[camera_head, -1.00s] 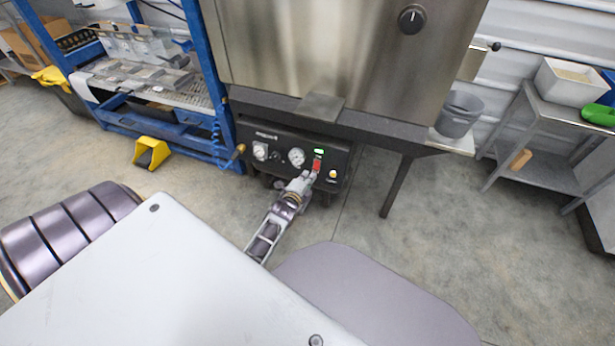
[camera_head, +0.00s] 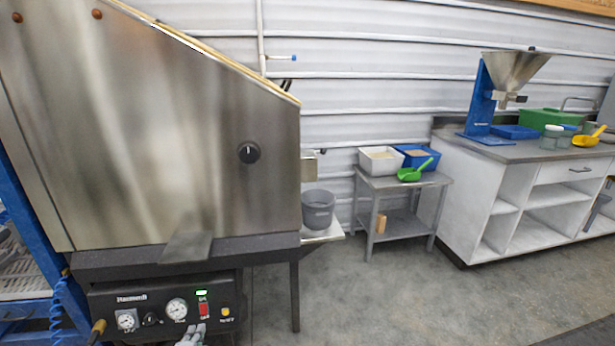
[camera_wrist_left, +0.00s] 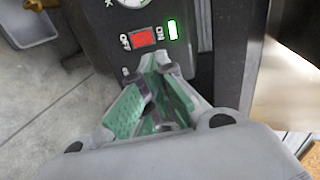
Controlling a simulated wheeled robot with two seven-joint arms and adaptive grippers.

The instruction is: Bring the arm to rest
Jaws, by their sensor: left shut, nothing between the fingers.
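My left gripper (camera_head: 193,336) is at the bottom edge of the head view, just below the red switch (camera_head: 204,309) on the black control panel (camera_head: 240,303). In the left wrist view my left gripper (camera_wrist_left: 160,62) has its fingertips together with nothing between them. The tips are close to the red switch (camera_wrist_left: 143,38), which has OFF and ON marks at its ends; I cannot tell if they touch it. A green light (camera_wrist_left: 172,29) glows beside the switch. My right gripper is not in view.
The large steel hopper (camera_head: 150,140) stands above the panel. A grey bucket (camera_head: 318,208) sits on a side shelf. A small metal table (camera_head: 400,182) holds bins and a green scoop (camera_head: 415,171). A white cabinet (camera_head: 470,200) stands right. Floor before them is clear.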

